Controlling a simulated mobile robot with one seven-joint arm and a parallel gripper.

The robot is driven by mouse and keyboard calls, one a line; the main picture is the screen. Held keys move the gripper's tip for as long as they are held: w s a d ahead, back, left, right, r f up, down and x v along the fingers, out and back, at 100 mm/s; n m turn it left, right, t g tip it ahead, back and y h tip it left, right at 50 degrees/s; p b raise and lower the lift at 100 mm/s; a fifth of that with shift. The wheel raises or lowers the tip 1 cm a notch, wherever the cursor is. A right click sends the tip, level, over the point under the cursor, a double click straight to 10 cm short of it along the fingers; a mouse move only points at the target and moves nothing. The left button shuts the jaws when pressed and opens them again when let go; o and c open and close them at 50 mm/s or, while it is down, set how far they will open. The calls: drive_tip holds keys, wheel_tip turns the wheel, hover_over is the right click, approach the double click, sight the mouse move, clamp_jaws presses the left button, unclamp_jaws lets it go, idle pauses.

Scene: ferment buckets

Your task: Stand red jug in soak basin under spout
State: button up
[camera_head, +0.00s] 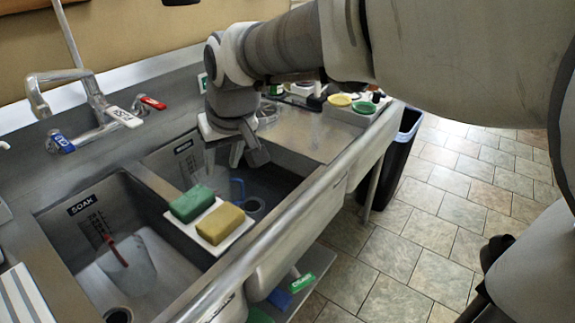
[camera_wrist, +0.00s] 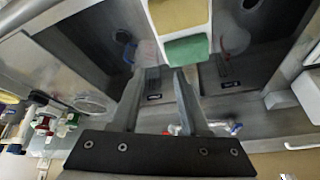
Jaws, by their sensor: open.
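The soak basin (camera_head: 175,262), marked SOAK, is at the lower left of the head view. A clear grey jug with a red handle (camera_head: 118,251) is inside it, towards the back wall; I cannot tell whether it is upright or tilted. Its red handle also shows in the wrist view (camera_wrist: 221,43). The metal tap with its spout (camera_head: 62,76) rises behind the basins. My gripper (camera_head: 237,157) is over the neighbouring basin, right of the jug and apart from it. In the wrist view its two fingers (camera_wrist: 158,85) are apart with nothing between them.
A tray with a green sponge (camera_head: 192,203) and a yellow sponge (camera_head: 221,224) sits on the divider between the basins. A blue-handled jug (camera_head: 238,190) is in the other basin, below my gripper. A drainboard (camera_head: 310,130) and a black bin (camera_head: 395,165) are to the right.

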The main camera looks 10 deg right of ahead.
drive_tip(key=s+d+f+m+h, duration=0.1)
drive_tip(key=s+d+m+h, duration=0.1)
drive_tip(key=s+d, duration=1.2)
drive_tip(key=s+m, duration=0.1)
drive_tip(key=s, duration=0.2)
drive_tip(key=shift+s+f+t, duration=0.25)
drive_tip(key=shift+s+t, duration=0.1)
drive_tip(key=shift+t, duration=0.05)
drive_tip(key=shift+r, duration=0.15)
wheel_tip(320, 180, up, 13)
drive_tip(key=p, duration=1.3)
drive_tip(key=shift+f, duration=0.2)
